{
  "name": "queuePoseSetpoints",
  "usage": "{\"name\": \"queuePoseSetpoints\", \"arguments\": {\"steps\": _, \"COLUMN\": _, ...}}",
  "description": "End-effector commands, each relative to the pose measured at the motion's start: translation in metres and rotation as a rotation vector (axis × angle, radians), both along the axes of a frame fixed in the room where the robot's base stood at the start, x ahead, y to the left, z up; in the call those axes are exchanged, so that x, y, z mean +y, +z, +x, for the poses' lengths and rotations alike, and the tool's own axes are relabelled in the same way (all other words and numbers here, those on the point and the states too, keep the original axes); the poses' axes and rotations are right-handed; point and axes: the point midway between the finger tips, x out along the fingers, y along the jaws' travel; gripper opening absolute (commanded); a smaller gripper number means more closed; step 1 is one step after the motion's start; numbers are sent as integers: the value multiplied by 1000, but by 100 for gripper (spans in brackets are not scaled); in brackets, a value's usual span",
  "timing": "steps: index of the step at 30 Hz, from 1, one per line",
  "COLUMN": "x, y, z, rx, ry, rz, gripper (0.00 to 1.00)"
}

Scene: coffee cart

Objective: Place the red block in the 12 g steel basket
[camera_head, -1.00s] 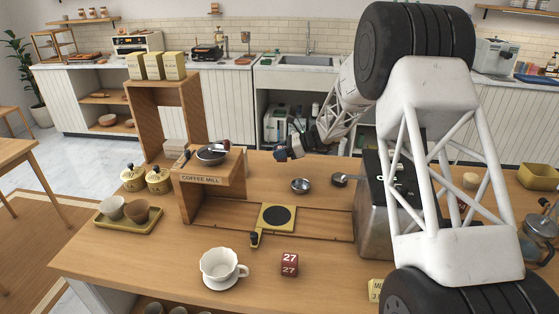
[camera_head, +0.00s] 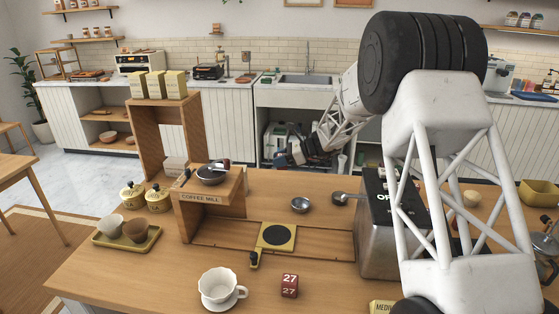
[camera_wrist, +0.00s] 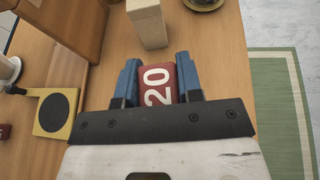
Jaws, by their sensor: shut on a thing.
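A red block marked 20 (camera_wrist: 157,86) is between the two blue fingers of my gripper (camera_wrist: 158,80) in the wrist view. The gripper is shut on it. In the head view, my gripper (camera_head: 281,158) hovers beyond the counter's far edge, and the block cannot be made out there. A small round steel basket (camera_head: 300,204) stands on the counter, and a second steel cup with a handle (camera_head: 341,198) sits to its right by the steel machine. No 12 g label is readable on either. Another red block, marked 27 (camera_head: 289,285), stands at the counter's front.
A white cup (camera_head: 218,286) is left of the 27 block. A yellow plate with a black disc (camera_head: 277,237) lies mid-counter. The wooden coffee mill stand (camera_head: 207,200) is on the left, the steel machine (camera_head: 377,235) on the right. A pale box (camera_wrist: 147,22) stands ahead in the wrist view.

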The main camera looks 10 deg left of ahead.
Motion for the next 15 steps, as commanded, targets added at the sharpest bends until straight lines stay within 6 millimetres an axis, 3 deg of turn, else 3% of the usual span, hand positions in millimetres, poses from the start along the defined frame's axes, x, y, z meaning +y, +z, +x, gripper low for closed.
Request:
{"name": "queuePoseSetpoints", "arguments": {"steps": 8, "x": 0, "y": 13, "z": 0, "rx": -2, "ry": 0, "rz": 0, "gripper": 10}}
{"name": "queuePoseSetpoints", "arguments": {"steps": 11, "x": 0, "y": 29, "z": 0, "rx": -3, "ry": 0, "rz": 0, "gripper": 10}}
{"name": "queuePoseSetpoints", "arguments": {"steps": 15, "x": 0, "y": 64, "z": 0, "rx": -4, "ry": 1, "rz": 1, "gripper": 10}}
